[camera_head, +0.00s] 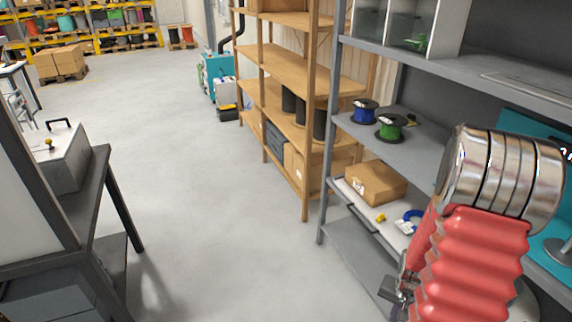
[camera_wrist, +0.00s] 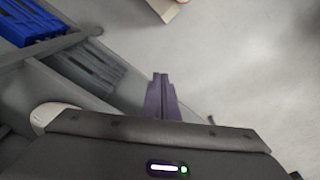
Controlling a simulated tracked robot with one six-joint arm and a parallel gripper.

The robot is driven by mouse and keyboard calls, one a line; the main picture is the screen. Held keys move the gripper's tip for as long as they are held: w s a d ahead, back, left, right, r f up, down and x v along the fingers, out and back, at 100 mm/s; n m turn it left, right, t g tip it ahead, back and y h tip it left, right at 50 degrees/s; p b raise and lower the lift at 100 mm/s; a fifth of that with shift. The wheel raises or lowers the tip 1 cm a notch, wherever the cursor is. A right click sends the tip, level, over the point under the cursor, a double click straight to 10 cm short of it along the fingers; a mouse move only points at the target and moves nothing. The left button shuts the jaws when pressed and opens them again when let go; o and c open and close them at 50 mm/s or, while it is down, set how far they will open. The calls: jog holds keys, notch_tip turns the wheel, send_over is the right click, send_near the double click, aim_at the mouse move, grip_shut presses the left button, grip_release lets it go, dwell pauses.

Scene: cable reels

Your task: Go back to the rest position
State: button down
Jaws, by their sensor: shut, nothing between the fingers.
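My gripper (camera_wrist: 161,85) is shut and empty in the wrist view. Its two dark fingers lie together, with bare grey floor beyond their tips. In the head view my gripper (camera_head: 397,291) shows small and partly hidden at the lower right, beside my red bellows-covered arm. It is in front of the grey shelf unit. A blue cable reel (camera_head: 364,112) and a green cable reel (camera_head: 391,127) stand on that unit's middle shelf, apart from my gripper.
The grey shelf unit (camera_head: 340,125) is close on the right, with a cardboard box (camera_head: 376,183) on a lower shelf. A wooden shelf (camera_head: 312,100) stands beyond it. A dark-framed table (camera_head: 92,185) with a grey case is on the left. The floor (camera_head: 205,190) between is clear.

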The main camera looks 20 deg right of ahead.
jog(key=s+a+r+n+t, duration=0.1)
jog(key=a+r+n, duration=0.4)
jog(key=a+r, duration=0.9)
jog(key=s+a+r+n+t+y, duration=0.1)
jog(key=a+r+n+t, duration=0.3)
jog(key=a+r, duration=1.1)
notch_tip(320, 180, up, 6)
jog(key=shift+f+n, duration=0.15)
jog(key=shift+n, duration=0.55)
jog(key=shift+a, duration=0.1)
